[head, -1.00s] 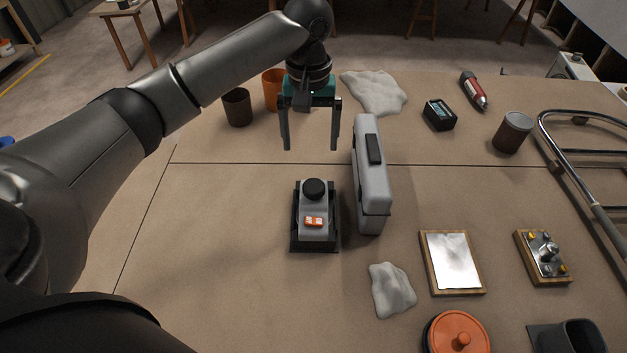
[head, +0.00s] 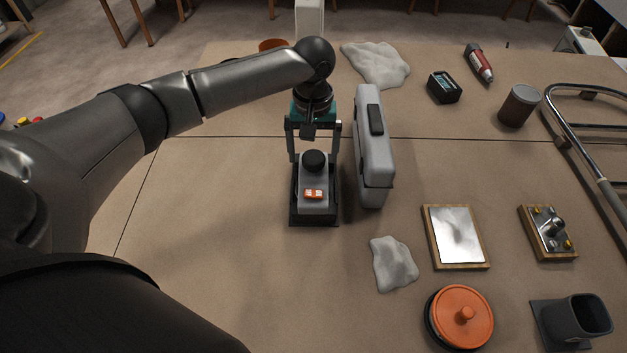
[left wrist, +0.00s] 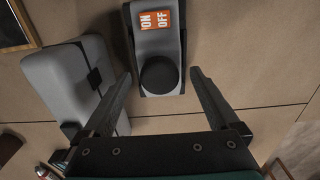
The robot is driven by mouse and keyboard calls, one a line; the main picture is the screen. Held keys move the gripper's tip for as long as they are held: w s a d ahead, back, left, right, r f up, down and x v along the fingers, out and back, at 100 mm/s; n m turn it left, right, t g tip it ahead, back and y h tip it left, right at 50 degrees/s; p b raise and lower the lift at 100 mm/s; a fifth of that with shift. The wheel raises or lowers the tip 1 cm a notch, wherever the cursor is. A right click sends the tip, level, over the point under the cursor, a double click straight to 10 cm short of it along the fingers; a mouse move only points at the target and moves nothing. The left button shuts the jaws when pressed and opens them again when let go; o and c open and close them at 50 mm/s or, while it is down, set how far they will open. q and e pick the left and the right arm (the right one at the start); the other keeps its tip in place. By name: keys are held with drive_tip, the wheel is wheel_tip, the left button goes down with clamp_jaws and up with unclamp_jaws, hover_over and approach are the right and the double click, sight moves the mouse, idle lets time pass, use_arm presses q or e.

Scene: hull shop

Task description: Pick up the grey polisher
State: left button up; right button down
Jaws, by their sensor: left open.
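The grey polisher (head: 314,181) sits upright in a dark cradle (head: 314,220) on the table, with a black round knob on top and an orange switch facing me. My left gripper (head: 314,159) is open at the polisher's far end, its fingers on either side of the black knob. In the left wrist view the polisher (left wrist: 158,52) shows an orange ON/OFF label, and the open fingers (left wrist: 160,77) stand apart on either side of it, with gaps visible. I cannot tell how high the fingertips are. My right gripper is not in view.
A grey case (head: 373,150) stands close to the right of the polisher and left gripper. White cloths lie behind (head: 376,64) and in front right (head: 393,264). A mirror-like plate (head: 456,238) and an orange lid (head: 460,316) lie further right. The table's left side is clear.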

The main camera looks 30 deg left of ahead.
use_arm(q)
wheel_tip(320, 180, down, 2)
drive_tip(key=shift+f, duration=0.2)
clamp_jaws()
idle(0.7)
drive_tip(key=shift+w+r, duration=0.1)
drive_tip(key=shift+r, duration=0.05)
